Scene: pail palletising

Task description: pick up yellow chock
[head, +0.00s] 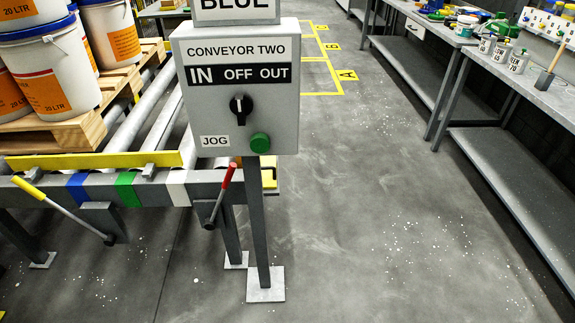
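A yellow piece (269,174) shows just below the right side of the control box, partly hidden by the box and its post. It may be the yellow chock, but I cannot tell its full shape. A long yellow bar (95,160) lies across the near end of the roller conveyor (128,130), in front of a pallet. Neither of my grippers shows in the head view.
The control box (236,95), marked CONVEYOR TWO, stands on a post (257,225) close in front. A yellow-handled lever (62,208) and a red-handled lever (222,192) stick out at the conveyor end. Pails (52,75) stand on the wooden pallet (60,132). Benches line the right; the floor between is clear.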

